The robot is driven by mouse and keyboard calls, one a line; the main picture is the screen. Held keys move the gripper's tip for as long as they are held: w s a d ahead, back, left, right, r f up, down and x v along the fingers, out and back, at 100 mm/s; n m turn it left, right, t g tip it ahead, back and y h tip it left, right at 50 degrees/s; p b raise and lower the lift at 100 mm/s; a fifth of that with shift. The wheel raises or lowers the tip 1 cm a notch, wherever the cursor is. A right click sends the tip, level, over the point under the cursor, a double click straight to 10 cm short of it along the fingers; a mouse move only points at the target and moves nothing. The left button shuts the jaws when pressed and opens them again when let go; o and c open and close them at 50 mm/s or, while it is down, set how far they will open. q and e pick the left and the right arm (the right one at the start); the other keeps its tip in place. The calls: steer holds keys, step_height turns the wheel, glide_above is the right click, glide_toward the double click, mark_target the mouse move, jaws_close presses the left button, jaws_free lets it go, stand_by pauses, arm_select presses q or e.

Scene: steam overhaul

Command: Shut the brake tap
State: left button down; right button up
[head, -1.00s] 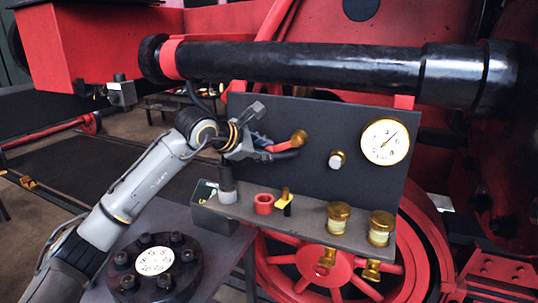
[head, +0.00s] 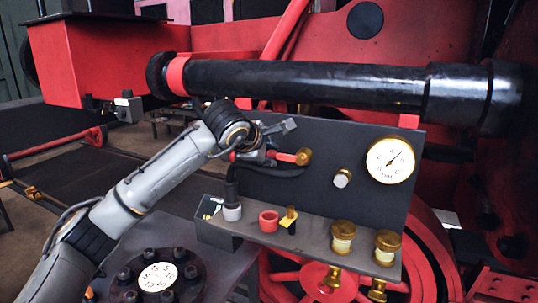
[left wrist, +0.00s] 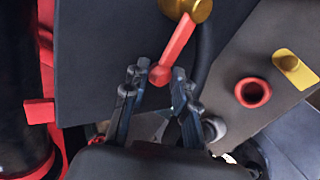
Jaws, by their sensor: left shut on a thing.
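The brake tap has a brass hub (head: 304,157) on the dark panel and a red lever (head: 286,157) that points left, close to level. My left gripper (head: 270,152) is at the lever's free end, shut on it; the arm partly hides the fingers. In the left wrist view the red lever (left wrist: 177,48) runs from the brass hub (left wrist: 187,8) down to a round red knob. The fingertips of my left gripper (left wrist: 158,84) lie on either side of that knob. My right gripper is not in view.
A pressure gauge (head: 390,160) and a pale knob (head: 342,178) are on the panel. The shelf (head: 310,240) below carries a red cup (head: 268,221), a brass-topped piece (head: 289,217) and two brass-capped jars (head: 343,236). A thick black pipe (head: 300,78) runs above the panel.

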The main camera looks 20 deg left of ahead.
arm_select(q)
steer(key=shift+r, duration=0.1)
steer(key=c, duration=1.1)
jaws_free()
steer(key=shift+o, duration=0.2)
steer(key=shift+s+r, duration=0.2)
steer(key=shift+s, duration=0.05)
steer(key=v, duration=1.1)
steer(key=shift+s, duration=0.2)
